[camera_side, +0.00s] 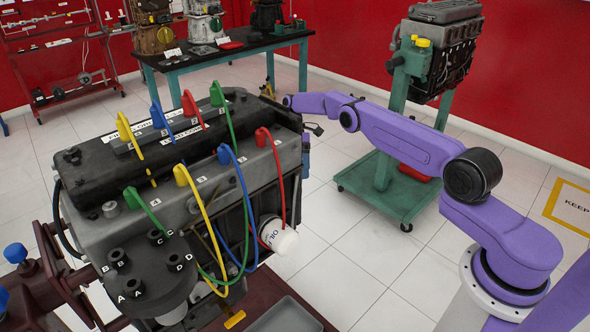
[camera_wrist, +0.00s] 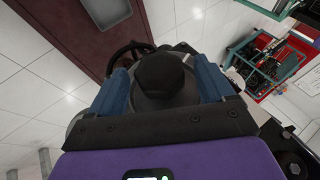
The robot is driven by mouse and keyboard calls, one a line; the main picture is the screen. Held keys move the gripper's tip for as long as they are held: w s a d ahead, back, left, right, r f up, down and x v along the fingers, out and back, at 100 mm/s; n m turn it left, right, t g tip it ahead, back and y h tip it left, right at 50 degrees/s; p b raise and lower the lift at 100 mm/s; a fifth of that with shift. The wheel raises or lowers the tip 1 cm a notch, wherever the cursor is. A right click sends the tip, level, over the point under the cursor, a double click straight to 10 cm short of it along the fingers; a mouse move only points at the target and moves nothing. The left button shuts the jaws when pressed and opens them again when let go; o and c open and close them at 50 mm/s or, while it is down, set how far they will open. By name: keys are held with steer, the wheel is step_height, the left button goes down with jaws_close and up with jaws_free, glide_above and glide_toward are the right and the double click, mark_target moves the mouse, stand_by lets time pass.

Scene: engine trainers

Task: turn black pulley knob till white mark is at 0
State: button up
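The black pulley knob (camera_wrist: 165,78) is in the middle of the wrist view, in front of a dark grey round pulley (camera_wrist: 160,101). My gripper (camera_wrist: 162,72) has its two blue fingers on either side of the knob. Whether they touch it I cannot tell. In the side view my gripper (camera_side: 312,129) is at the far end of the engine (camera_side: 230,145), partly hidden behind it. The knob is hidden there by the engine. I see neither the white mark nor the 0 in either view.
Coloured cables and a white oil filter (camera_side: 278,236) are on the engine's near side. A green stand (camera_side: 395,185) with another engine (camera_side: 445,50) is behind my arm. A workbench (camera_side: 225,55) stands at the back. The white floor right of the engine is mostly clear.

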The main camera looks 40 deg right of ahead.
steer(key=shift+r, duration=0.1)
step_height(320, 180, up, 3)
steer(key=shift+f, duration=0.15)
steer(key=shift+s+r, duration=0.15)
steer(key=shift+r, duration=0.15)
steer(key=s+r, duration=0.9)
steer(key=s, duration=0.4)
steer(key=shift+s+a+r, duration=0.25)
steer(key=shift+s+a, duration=0.1)
steer(key=shift+a, duration=0.1)
